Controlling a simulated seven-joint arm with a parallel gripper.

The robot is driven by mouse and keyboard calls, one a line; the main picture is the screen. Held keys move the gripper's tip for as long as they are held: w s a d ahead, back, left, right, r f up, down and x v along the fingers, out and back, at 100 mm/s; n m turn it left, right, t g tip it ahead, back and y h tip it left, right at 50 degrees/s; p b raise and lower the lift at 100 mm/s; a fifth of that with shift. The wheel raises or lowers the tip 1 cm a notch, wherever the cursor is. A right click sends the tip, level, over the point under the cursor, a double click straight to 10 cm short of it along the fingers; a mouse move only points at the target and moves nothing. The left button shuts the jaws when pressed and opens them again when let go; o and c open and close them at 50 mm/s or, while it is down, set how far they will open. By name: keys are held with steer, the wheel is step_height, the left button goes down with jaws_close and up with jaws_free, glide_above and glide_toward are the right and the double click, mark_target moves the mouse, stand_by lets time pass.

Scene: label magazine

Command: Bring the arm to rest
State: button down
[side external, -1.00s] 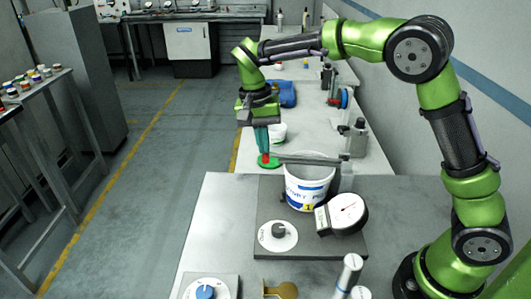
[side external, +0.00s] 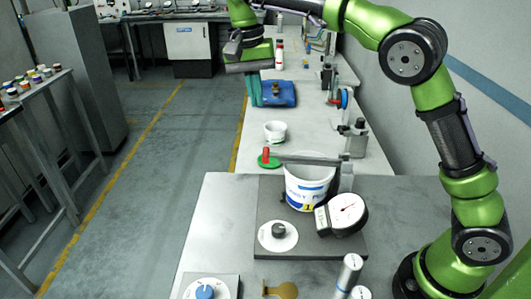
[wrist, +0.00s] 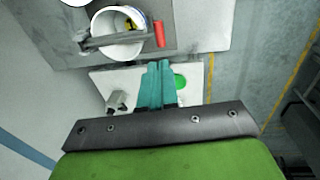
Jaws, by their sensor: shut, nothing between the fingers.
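My gripper (side external: 254,90) is raised above the far bench in the side view, with its teal fingers pointing down. The fingers are shut and empty. They also show in the wrist view (wrist: 158,85), closed together. The arm reaches out from its base at the lower right. A white bucket (side external: 308,190) with a printed label stands on the near table, below and nearer than my gripper. A metal lever with a red handle (side external: 265,155) crosses over the bucket; the bucket also shows in the wrist view (wrist: 118,47).
A dial gauge (side external: 344,212) and a knob on a white disc (side external: 278,235) sit on the near table's dark plate. A small white cup (side external: 275,131), a green disc (side external: 270,163) and a blue object (side external: 280,93) are on the far bench. The air around my gripper is clear.

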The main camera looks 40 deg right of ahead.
steer(key=s+d+f+n+t+y, duration=0.1)
steer(key=s+t, duration=0.3)
steer(key=s, duration=0.7)
steer(key=s+d+f+n+t+y, duration=0.2)
steer(key=s+d+f+n+t, duration=0.1)
steer(key=s, duration=0.8)
steer(key=shift+s+d+f+n+t, duration=0.2)
steer(key=shift+f+n+t, duration=0.2)
steer(key=shift+n+t, duration=0.15)
